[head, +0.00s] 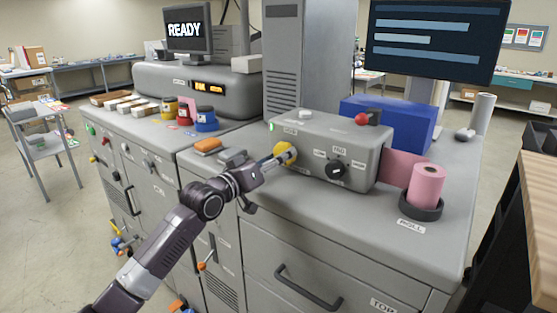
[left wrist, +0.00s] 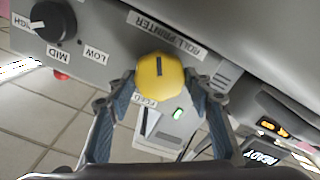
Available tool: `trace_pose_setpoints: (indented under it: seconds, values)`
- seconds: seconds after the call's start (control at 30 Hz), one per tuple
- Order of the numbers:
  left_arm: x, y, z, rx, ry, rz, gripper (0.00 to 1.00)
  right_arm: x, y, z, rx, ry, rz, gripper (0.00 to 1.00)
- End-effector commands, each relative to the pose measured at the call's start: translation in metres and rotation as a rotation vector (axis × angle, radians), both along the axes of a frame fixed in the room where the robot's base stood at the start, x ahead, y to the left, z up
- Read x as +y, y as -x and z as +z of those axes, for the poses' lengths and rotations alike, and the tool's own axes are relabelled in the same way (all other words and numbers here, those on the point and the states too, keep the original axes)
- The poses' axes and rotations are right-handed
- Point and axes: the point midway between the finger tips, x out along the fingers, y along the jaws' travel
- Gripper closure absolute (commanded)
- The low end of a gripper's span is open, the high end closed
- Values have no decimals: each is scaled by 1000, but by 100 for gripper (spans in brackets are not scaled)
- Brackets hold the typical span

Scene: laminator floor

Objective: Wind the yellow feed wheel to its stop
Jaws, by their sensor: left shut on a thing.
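The yellow feed wheel (head: 288,152) sits on the front face of the grey roll printer (head: 345,138), near its left end. My left gripper (head: 277,159) reaches it from the front left and is shut on it. In the left wrist view the wheel (left wrist: 160,80) is a faceted yellow knob with a dark mark line. The fingers of my left gripper (left wrist: 160,96) stand on either side of it. The label beside the wheel is partly hidden by the wheel and a finger. My right gripper is in neither view.
A black dial (head: 336,170) sits right of the wheel. A red-knobbed lever (head: 362,119) is on top, and a pink roll (head: 425,186) stands at the right. An orange block (head: 208,146) lies on the cabinet near my arm. The front counter is mostly clear.

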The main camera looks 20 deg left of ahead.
Motion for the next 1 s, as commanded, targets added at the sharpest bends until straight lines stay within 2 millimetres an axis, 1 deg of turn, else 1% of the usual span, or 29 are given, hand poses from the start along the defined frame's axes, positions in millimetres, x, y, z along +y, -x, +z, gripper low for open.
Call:
trace_pose_setpoints:
  seconds: [0.03, 0.3, 0.8, 0.83, 1.0]
  values:
    - [-1, 0, -5, 1, -26, -2, 77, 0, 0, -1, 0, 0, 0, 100]
    - [-1, 0, -5, -27, -105, -2, 77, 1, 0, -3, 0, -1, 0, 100]
    - [-1, 0, -6, -31, -121, -3, 77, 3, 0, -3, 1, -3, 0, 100]
    - [-1, 0, -6, -31, -121, -2, 52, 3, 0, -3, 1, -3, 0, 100]
    - [-1, 0, -4, -35, -119, -2, 35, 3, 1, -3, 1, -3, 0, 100]
